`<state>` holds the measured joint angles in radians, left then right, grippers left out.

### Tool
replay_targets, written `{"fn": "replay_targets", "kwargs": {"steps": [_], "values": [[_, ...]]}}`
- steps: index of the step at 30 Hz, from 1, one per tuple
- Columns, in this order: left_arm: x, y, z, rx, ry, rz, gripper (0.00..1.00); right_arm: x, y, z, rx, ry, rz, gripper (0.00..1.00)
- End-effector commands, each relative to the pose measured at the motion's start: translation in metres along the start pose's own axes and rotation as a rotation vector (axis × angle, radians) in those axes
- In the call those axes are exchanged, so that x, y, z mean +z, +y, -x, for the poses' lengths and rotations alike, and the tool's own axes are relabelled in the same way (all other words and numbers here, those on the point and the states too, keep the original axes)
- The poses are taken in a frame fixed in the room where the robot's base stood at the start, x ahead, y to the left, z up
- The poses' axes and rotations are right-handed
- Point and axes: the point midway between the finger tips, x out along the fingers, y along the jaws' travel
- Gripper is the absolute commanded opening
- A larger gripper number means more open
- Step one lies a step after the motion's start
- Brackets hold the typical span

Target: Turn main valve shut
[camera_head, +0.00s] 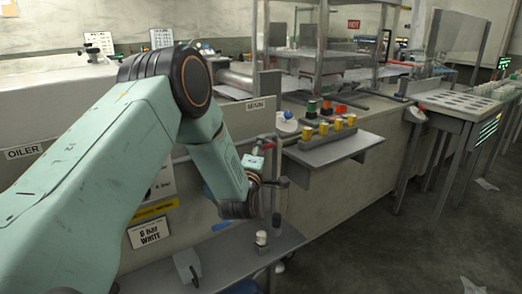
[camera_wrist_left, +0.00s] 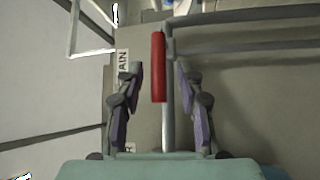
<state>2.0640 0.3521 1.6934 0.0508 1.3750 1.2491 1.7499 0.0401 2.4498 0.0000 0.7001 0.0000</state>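The main valve shows in the left wrist view as a long red handle (camera_wrist_left: 158,68), upright along the picture and beside a grey vertical pipe (camera_wrist_left: 168,125). My left gripper (camera_wrist_left: 159,78) is open, with one finger on each side of the red handle and visible gaps on both sides. How far the handle lies beyond the fingertips I cannot tell. My right gripper is in neither view.
A grey shelf (camera_head: 340,150) with yellow-topped pieces (camera_head: 324,128) juts out right of the pipe. A lower ledge (camera_head: 225,262) runs below my gripper and bears a small white-topped piece (camera_head: 262,238). A slotted table (camera_head: 458,105) stands farther right. The floor (camera_head: 385,235) between is mostly clear.

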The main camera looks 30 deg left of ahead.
Motion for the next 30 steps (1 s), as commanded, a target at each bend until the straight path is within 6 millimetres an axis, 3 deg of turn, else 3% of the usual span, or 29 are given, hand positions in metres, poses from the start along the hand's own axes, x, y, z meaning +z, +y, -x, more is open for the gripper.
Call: {"fn": "replay_targets", "kwargs": {"steps": [11, 24, 30], "values": [[0.0036, 0.0006, -0.0077, 0.000, -0.004, 0.000, 0.37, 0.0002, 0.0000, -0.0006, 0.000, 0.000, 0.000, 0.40], [0.0035, 0.0007, -0.0074, 0.001, -0.004, 0.000, 0.00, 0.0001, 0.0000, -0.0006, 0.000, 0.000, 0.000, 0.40], [0.0038, 0.0009, -0.0075, 0.001, -0.005, -0.001, 0.00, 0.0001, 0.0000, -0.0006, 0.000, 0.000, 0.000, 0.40]]}}
